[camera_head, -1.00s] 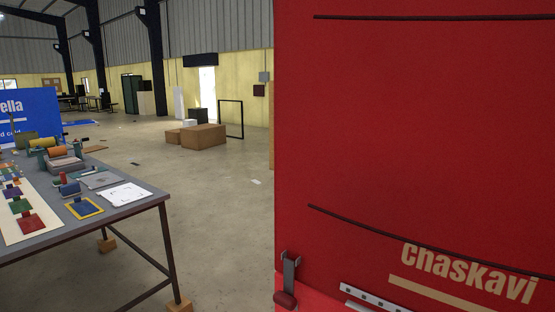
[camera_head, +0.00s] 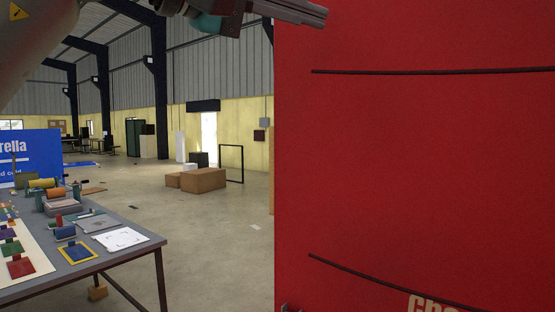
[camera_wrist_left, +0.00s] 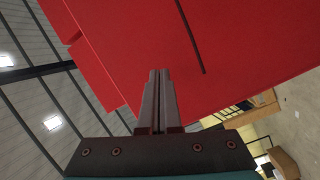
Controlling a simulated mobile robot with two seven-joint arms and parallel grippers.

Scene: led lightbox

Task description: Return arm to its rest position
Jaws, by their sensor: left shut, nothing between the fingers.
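My left arm comes in from the upper left in the head view. My left gripper (camera_head: 312,12) is at the top edge, pointing right, near the upper left part of a large red panel (camera_head: 420,160). In the left wrist view, the gripper's fingers (camera_wrist_left: 160,76) are together with nothing between them. The red panel (camera_wrist_left: 150,35) fills much of the background there. I cannot tell exactly how far the fingertips are from the panel. My right gripper is not in view.
Dark cords (camera_head: 430,71) cross the red panel. A grey table (camera_head: 125,251) with colored pads and tools stands at the lower left. Brown boxes (camera_head: 203,180) and a thin black frame (camera_head: 231,164) stand on the floor behind. The floor (camera_head: 210,265) between table and panel is clear.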

